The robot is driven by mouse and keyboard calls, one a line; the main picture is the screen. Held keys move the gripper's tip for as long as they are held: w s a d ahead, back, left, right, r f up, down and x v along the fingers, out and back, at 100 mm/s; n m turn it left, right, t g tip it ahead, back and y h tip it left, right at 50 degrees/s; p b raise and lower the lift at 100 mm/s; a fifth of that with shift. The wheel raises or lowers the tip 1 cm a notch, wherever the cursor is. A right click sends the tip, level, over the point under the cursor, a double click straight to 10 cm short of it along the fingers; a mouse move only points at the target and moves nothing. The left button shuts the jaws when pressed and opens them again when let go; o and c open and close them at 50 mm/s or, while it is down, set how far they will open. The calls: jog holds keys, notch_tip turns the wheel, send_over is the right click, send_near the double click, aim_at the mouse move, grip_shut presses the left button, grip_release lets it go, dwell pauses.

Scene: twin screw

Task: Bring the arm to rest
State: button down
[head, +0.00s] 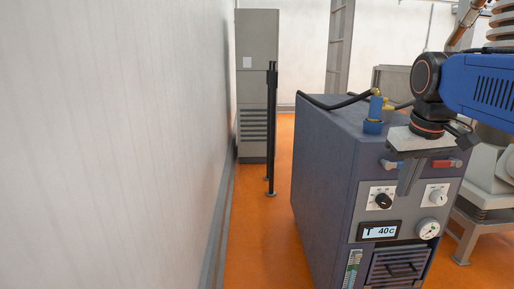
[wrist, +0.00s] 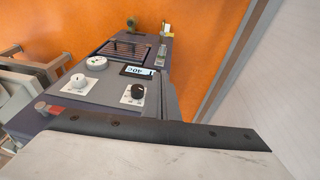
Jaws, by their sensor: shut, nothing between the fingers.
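My gripper (head: 406,188) hangs at the end of my blue and black arm, in front of the upper front of a dark blue-grey machine (head: 325,165). Its fingers point down and are together, with nothing between them. They appear close to the control panel; whether they touch it I cannot tell. In the wrist view the machine's panel (wrist: 112,84) shows beyond a pale plate with a black edge that fills the bottom of the picture. The fingertips cannot be made out there.
The panel carries a black knob (head: 383,201), a white knob (head: 437,197), a display (head: 379,231) reading 40C and a gauge (head: 428,228). A white wall (head: 110,150) stands at left. A grey cabinet (head: 257,90) and black posts (head: 271,130) stand behind. Orange floor (head: 255,235) lies clear between wall and machine.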

jog(key=s+a+f+t, duration=0.1)
jog(key=s+a+f, duration=0.1)
jog(key=s+f, duration=0.4)
jog(key=s+a+f+t, duration=0.1)
jog(key=s+a+f, duration=0.2)
jog(key=s+f, duration=0.4)
notch_tip(320, 180, down, 7)
jog(key=shift+s+r+y, duration=0.1)
jog(key=shift+s+y, duration=0.15)
jog(key=shift+y, duration=0.15)
